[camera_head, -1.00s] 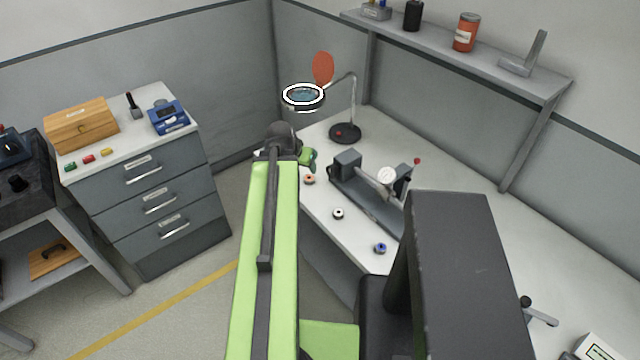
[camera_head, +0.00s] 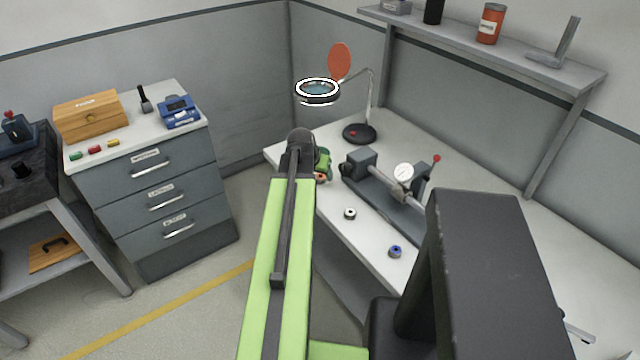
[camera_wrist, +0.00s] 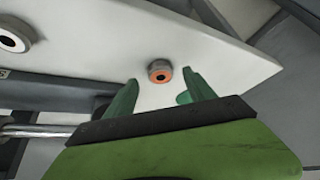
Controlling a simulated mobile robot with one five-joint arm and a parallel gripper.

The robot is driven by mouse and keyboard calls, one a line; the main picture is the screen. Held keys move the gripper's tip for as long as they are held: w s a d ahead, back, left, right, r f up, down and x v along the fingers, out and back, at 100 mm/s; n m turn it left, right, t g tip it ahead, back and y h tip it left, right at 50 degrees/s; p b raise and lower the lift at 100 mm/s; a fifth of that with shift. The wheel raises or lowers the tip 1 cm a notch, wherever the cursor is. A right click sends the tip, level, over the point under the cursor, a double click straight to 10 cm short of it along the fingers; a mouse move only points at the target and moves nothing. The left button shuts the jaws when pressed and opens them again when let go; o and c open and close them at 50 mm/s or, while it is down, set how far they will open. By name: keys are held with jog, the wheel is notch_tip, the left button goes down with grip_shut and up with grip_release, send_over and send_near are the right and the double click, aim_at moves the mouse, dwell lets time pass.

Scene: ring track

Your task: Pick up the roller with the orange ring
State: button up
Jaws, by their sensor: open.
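The roller with the orange ring (camera_wrist: 160,71) is a small grey cylinder with an orange top and a dark hole. It stands upright on the pale bench top, just beyond my gripper (camera_wrist: 160,79) in the wrist view. My green fingers are open and empty, one on each side of its line, with bench showing between them and the roller. In the head view my gripper (camera_head: 322,165) is over the bench's left end, and a bit of the orange roller (camera_head: 321,177) shows beside it, mostly hidden by my arm.
A white roller (camera_head: 350,213) and a blue-centred roller (camera_head: 395,251) stand along the bench's front edge. A dial-gauge fixture (camera_head: 390,188) and magnifier lamp (camera_head: 318,90) stand behind.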

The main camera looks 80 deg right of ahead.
jog(key=b+x, duration=0.1)
jog(key=x, duration=0.1)
jog(key=shift+d+f, duration=0.1)
jog(key=shift+f, duration=0.2)
jog(key=shift+r, duration=0.2)
grip_shut()
jog(key=shift+r, duration=0.1)
